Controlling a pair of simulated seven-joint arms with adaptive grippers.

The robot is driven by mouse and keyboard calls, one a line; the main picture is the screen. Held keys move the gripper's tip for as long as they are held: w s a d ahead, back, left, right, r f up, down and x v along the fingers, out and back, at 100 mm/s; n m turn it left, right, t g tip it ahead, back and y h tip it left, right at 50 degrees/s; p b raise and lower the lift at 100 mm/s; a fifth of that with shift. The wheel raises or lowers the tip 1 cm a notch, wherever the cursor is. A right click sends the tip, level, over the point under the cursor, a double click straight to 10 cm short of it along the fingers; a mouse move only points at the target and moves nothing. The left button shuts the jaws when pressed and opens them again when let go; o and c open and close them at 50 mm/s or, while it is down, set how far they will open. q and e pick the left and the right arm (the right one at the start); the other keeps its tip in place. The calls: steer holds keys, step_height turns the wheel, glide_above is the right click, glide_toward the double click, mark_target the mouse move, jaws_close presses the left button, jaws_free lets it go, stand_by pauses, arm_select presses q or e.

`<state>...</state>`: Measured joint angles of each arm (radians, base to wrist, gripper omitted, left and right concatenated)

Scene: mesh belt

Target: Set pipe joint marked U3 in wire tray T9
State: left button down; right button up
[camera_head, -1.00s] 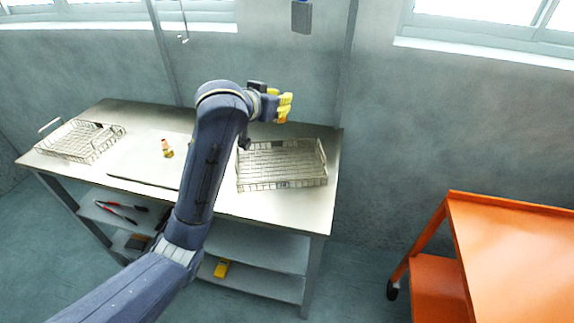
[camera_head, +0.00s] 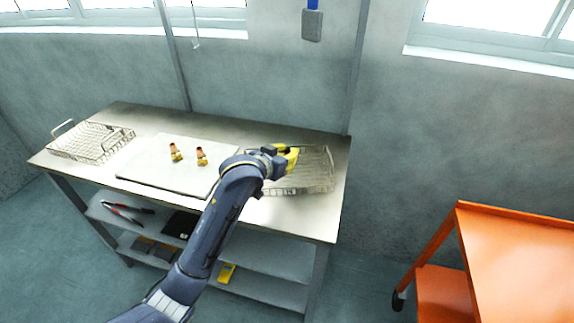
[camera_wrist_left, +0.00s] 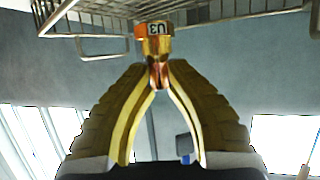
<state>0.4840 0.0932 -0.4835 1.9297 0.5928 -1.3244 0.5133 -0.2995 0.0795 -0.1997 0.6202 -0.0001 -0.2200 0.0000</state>
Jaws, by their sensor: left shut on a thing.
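My left gripper (camera_head: 290,158) is over the right wire tray (camera_head: 318,184) on the bench. In the left wrist view its yellow fingers (camera_wrist_left: 159,78) are shut on a brass and copper pipe joint (camera_wrist_left: 155,45) with a label that reads U3 upside down. The joint is held at the fingertips; the head view hides it behind the gripper. Another wire tray (camera_head: 82,150) stands at the bench's left end. I cannot read a T9 mark on either tray. My right gripper is not in view.
Two similar pipe joints (camera_head: 176,153) (camera_head: 201,157) stand on a pale board (camera_head: 160,178) mid-bench. The shelves below hold red-handled pliers (camera_head: 122,211) and a yellow item (camera_head: 226,272). An orange cart (camera_head: 510,245) stands at right.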

arm_select(q)
steer(key=shift+f, duration=2.15)
steer(key=c, duration=1.4)
jaws_free()
steer(key=shift+f, duration=0.15)
steer(key=shift+o, duration=0.2)
steer(key=shift+r, duration=0.2)
steer(key=v, duration=1.2)
